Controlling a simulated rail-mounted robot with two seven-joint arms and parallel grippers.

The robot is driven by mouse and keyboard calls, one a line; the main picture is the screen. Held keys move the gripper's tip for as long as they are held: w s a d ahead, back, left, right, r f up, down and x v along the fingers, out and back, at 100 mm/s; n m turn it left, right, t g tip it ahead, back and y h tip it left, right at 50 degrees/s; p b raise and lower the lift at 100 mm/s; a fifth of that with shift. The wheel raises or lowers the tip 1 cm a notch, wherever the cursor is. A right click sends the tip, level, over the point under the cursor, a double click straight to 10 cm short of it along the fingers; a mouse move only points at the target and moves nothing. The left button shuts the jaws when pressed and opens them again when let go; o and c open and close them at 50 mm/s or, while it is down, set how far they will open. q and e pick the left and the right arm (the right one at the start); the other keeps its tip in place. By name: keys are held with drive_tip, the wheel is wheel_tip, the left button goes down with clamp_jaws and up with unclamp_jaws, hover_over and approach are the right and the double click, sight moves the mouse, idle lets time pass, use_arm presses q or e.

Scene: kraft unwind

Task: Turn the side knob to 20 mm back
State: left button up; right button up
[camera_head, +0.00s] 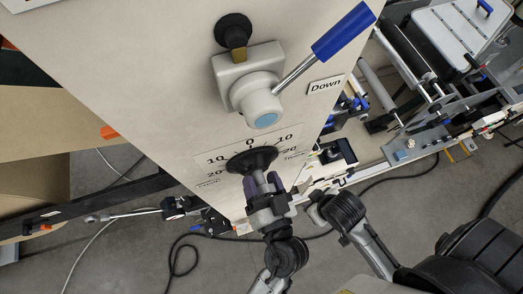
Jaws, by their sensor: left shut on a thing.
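The black side knob (252,160) sits on the beige panel face (150,60), at the middle of a printed scale (250,143). The scale reads 0 at the top with 10 and 20 on both sides; the small words under each 20 are too small to read surely. My left gripper (262,184) comes up from below and is shut on the knob. The fingers cover its lower part, and I cannot make out a pointer mark on it.
Above the scale is a grey lever unit (250,82) with a blue-handled lever (343,32), beside a "Down" label (325,85). A second black knob (233,30) is at the top. Rollers and rails (400,45) fill the right. A cable (180,255) lies on the floor.

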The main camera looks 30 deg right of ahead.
use_arm(q)
drive_tip(key=m, duration=0.4)
drive_tip(key=shift+d+m, duration=0.1)
drive_tip(key=shift+m, duration=0.2)
drive_tip(key=m, duration=0.4)
drive_tip(key=shift+d+f+m, duration=0.1)
drive_tip(key=shift+f+m, duration=0.05)
drive_tip(key=shift+m, duration=0.15)
drive_tip(key=m, duration=0.4)
drive_tip(key=shift+f, duration=0.15)
drive_tip(key=shift+f+m, duration=0.15)
drive_tip(key=shift+m, duration=1.85)
drive_tip(key=o, duration=0.9)
drive_tip(key=shift+s, duration=0.1)
